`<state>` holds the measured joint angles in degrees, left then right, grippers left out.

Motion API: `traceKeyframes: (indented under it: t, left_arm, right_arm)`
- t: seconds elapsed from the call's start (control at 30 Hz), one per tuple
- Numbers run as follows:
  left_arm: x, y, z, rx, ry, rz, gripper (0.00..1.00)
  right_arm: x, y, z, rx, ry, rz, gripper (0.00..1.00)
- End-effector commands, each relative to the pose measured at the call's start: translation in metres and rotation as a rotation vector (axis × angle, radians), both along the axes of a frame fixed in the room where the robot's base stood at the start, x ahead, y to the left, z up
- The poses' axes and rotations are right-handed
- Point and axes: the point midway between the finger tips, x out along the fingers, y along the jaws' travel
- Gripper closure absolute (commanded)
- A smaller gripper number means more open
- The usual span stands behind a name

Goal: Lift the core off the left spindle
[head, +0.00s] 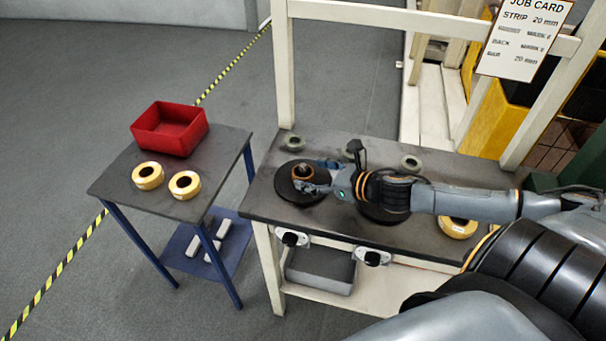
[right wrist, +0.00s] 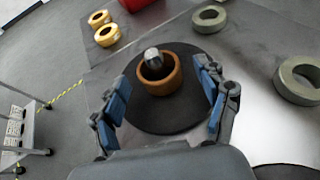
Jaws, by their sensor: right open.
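The left spindle (right wrist: 153,60) stands up with a metal tip at the middle of a round black disc (right wrist: 133,117). A brown ring-shaped core (right wrist: 165,86) sits around the spindle, low on the disc. The disc also shows at the left of the bench in the head view (head: 284,190). My right gripper (head: 308,178) reaches in from the right above this disc. In the right wrist view its blue-padded fingers (right wrist: 163,92) are spread on either side of the core, with gaps showing. My left gripper is out of view.
A side table (head: 122,188) at left holds a red bin (head: 170,128) and two yellow rolls (head: 148,176). Grey-green rings (head: 411,163) lie along the bench's back. A second black disc (head: 385,214) is under my right arm, with a yellow roll (head: 457,227) beyond. Knobs (head: 291,238) line the front.

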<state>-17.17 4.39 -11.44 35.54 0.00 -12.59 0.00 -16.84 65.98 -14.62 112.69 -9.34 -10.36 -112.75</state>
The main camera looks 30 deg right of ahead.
Motion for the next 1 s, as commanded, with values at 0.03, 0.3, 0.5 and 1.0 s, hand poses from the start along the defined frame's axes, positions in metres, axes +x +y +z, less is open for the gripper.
traceKeyframes:
  t: [0.03,0.3,0.5,1.0]
  left_arm:
    - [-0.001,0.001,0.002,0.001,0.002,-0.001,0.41]
    - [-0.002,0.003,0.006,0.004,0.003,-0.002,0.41]
    - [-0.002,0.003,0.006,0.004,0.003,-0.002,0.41]
    - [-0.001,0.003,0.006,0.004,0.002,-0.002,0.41]
  right_arm:
    - [0.005,0.002,0.000,0.003,-0.003,-0.003,0.26]
    - [0.024,0.010,-0.010,0.001,-0.001,-0.003,0.26]
    - [0.028,0.012,-0.013,0.001,0.001,0.000,0.26]
    - [0.027,0.012,-0.013,0.001,0.001,0.000,0.67]
